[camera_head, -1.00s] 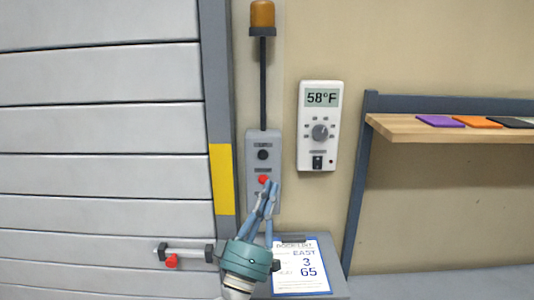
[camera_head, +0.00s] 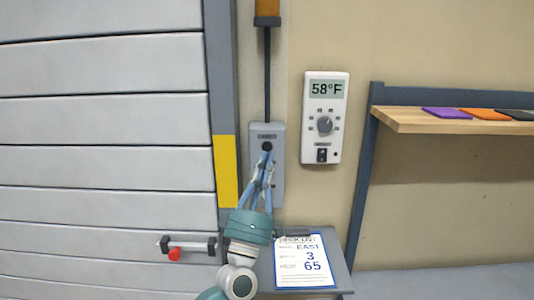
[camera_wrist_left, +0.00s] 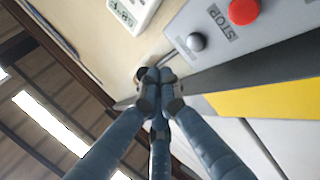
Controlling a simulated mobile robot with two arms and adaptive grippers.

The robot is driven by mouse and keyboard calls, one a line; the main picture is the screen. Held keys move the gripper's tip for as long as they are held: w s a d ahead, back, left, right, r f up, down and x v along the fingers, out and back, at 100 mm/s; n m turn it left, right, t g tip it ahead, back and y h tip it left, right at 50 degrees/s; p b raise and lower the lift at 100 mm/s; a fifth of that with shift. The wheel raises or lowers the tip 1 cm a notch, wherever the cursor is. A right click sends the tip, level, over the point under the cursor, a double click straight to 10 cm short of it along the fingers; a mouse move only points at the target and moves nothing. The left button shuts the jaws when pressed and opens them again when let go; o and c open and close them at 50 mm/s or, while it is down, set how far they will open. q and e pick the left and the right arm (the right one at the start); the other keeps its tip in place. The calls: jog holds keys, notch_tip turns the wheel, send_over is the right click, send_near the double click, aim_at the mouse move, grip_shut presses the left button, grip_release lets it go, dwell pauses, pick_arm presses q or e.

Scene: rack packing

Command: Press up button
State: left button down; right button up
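A grey control box (camera_head: 279,160) is fixed to the wall beside the roller door. Its upper button is dark and round (camera_head: 267,146); in the left wrist view this button (camera_wrist_left: 196,42) looks grey, next to a STOP label. The red button (camera_wrist_left: 243,10) shows in the left wrist view; in the head view my gripper hides it. My left gripper (camera_head: 263,160) is shut and empty, its fingertips (camera_wrist_left: 151,78) together just below the dark button in the head view. A gap to the button cannot be judged. My right gripper is out of view.
A thermostat (camera_head: 323,118) reading 58°F hangs right of the box. A clipboard (camera_head: 303,262) lies on a small ledge below. A wooden shelf (camera_head: 430,120) juts out at the right. The door's handle (camera_head: 188,246) sticks out at lower left.

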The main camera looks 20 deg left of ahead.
aim_at(267, 147)
pick_arm(q)
jog(key=w+b, duration=0.1)
jog(key=w, duration=0.1)
jog(key=w+a+b, duration=0.1)
jog(key=w, duration=0.1)
jog(key=shift+w+a, duration=0.15)
jog(key=shift+w, duration=0.1)
dwell(1.3)
jog(key=shift+w+a+b, duration=0.1)
jog(key=shift+w+b, duration=0.3)
jog(key=shift+b, duration=0.1)
